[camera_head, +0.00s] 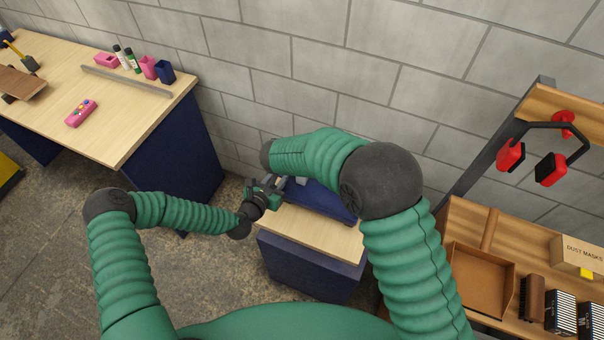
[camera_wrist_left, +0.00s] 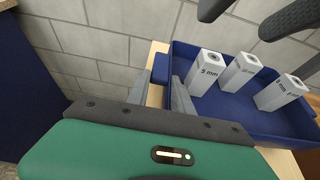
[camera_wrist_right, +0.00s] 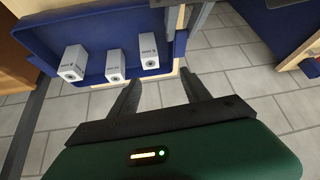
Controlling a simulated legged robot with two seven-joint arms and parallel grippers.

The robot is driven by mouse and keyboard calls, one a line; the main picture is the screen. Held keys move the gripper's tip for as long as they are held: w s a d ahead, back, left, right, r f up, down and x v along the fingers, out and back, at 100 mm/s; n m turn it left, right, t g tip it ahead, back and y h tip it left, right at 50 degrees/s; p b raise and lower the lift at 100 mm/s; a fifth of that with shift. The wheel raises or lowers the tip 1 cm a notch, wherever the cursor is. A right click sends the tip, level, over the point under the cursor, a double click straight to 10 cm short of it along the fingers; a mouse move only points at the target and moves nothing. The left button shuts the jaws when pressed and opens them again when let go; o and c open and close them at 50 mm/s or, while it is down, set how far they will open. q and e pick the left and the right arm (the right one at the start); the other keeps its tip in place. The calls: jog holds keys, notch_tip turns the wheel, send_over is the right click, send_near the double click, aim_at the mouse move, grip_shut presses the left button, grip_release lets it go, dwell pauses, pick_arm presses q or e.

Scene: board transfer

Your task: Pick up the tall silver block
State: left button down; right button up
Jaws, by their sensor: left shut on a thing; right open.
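A blue tray (camera_wrist_left: 240,107) holds several silver-white blocks with dark print and round marks on their ends. A block printed "5 mm" (camera_wrist_left: 208,72) stands by the tray's near side, with others (camera_wrist_left: 240,72) (camera_wrist_left: 282,92) beside it. I cannot tell which is the tallest. My left gripper (camera_wrist_left: 166,90) is shut on the tray's side rim; it also shows in the head view (camera_head: 264,194). My right gripper (camera_wrist_right: 162,84) is open and empty, with its tips just outside the tray (camera_wrist_right: 95,40) edge near a block (camera_wrist_right: 148,50). The head view hides its tips behind my forearm.
The tray rests on a small wood-topped blue stand (camera_head: 310,232) against the block wall. A workbench (camera_head: 120,125) with a pink controller (camera_head: 80,113) stands left. A wooden shelf (camera_head: 480,225) with boxes and red earmuffs (camera_head: 510,156) stands right.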

jog(key=shift+m+h, duration=0.6)
jog(key=shift+m, duration=0.1)
jog(key=x, duration=0.3)
jog(key=s+x, duration=0.1)
jog(key=x, duration=0.2)
jog(key=s+f+x, duration=0.1)
jog(key=x, duration=0.3)
jog(key=shift+w+d+f, duration=0.1)
jog(key=shift+d+f, duration=0.05)
jog(key=shift+d, duration=0.05)
grip_shut()
